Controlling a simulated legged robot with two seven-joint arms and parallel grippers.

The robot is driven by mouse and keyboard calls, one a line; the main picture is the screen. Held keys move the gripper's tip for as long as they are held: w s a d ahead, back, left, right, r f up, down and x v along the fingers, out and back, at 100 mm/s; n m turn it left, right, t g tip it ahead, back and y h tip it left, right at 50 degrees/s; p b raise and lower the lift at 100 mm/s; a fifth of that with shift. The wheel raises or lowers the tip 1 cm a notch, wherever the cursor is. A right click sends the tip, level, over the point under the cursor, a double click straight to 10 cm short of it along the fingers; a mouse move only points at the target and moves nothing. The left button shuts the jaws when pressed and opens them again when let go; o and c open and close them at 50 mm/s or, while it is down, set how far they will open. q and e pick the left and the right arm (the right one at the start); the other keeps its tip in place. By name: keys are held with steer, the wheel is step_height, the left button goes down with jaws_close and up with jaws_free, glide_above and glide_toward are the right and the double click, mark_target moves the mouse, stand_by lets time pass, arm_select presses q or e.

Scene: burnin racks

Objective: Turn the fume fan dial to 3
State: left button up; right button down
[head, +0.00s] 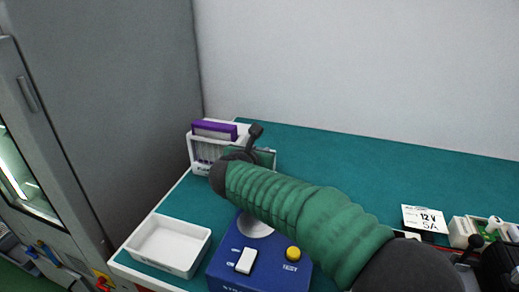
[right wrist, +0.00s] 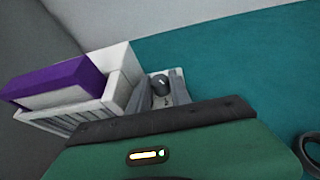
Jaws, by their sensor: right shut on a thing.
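My right arm reaches in from the lower right in the head view. Its gripper (head: 254,133) is at the back left of the bench, just right of the white rack. In the right wrist view the grey fingers (right wrist: 165,90) stand close on either side of a small dark round knob (right wrist: 160,84), and the gripper is shut on it. The knob may be the fume fan dial; its markings and setting cannot be read. My arm and gripper hide most of this spot in the head view. My left gripper is not in view.
A white rack (head: 201,148) holds a purple-topped box (head: 214,129) beside the gripper. A white tray (head: 168,246) and a blue box (head: 228,262) with a white switch and yellow TEST button stand in front. A 12 V 5A card (head: 425,219) lies right. The green bench behind is clear.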

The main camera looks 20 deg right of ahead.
steer(key=shift+a+m+h+p, duration=0.1)
steer(key=shift+m+h+p, duration=0.2)
steer(key=shift+m+h, duration=0.15)
steer(key=shift+g, duration=0.3)
steer(key=c, duration=1.2)
jaws_free()
